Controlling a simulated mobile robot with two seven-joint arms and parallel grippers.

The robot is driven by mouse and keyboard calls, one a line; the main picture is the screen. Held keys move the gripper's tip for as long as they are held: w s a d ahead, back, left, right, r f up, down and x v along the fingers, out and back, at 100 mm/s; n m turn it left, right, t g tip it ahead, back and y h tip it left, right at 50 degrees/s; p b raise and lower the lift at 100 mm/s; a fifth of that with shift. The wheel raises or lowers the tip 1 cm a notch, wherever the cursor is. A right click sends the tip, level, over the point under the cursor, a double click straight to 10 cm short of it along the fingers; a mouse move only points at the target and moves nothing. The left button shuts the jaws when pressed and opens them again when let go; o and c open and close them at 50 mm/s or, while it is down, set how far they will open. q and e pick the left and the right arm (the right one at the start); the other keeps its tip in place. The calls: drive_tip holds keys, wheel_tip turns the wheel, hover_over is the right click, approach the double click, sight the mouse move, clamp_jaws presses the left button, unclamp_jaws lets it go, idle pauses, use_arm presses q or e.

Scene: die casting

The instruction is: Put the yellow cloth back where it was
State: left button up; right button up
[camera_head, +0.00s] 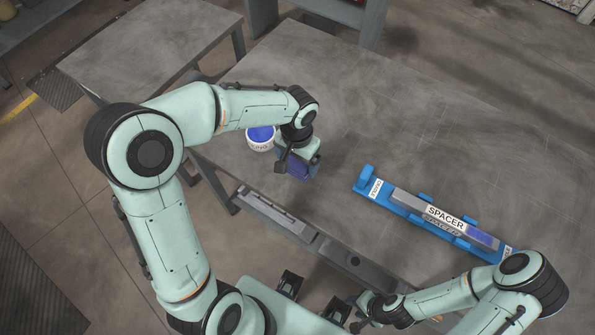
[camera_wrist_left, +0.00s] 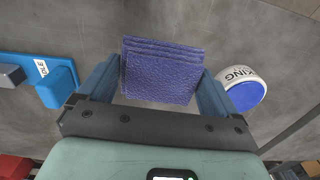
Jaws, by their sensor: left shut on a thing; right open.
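No yellow cloth shows in either view. A folded blue-purple cloth (camera_wrist_left: 162,70) is held between the two fingers of my left gripper (camera_wrist_left: 156,92). In the head view the cloth (camera_head: 299,171) hangs under my left gripper (camera_head: 303,158), over the grey table, near a white round tub. My left gripper is shut on this cloth. My right gripper (camera_head: 356,312) is open and empty at the bottom, by the table's near edge; its fingers are small and dark there.
The white tub (camera_head: 260,144) with a blue top stands left of the cloth. A blue holder (camera_head: 367,186) carries a grey bar labelled SPACER (camera_head: 410,203) with a blue-purple patch at its right end. The grey table (camera_head: 420,120) is clear behind them. Another table (camera_head: 150,50) stands at the upper left.

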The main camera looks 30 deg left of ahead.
sight(297, 161)
use_arm(q)
drive_tip(key=shift+f+b, duration=0.3)
drive_tip(key=shift+f, duration=3.1)
drive_tip(key=shift+f, duration=0.15)
drive_tip(key=o, duration=0.6)
drive_tip(key=shift+r, duration=0.25)
wheel_tip(297, 161, up, 12)
drive_tip(key=shift+f+p, duration=0.1)
drive_tip(key=shift+p, duration=0.6)
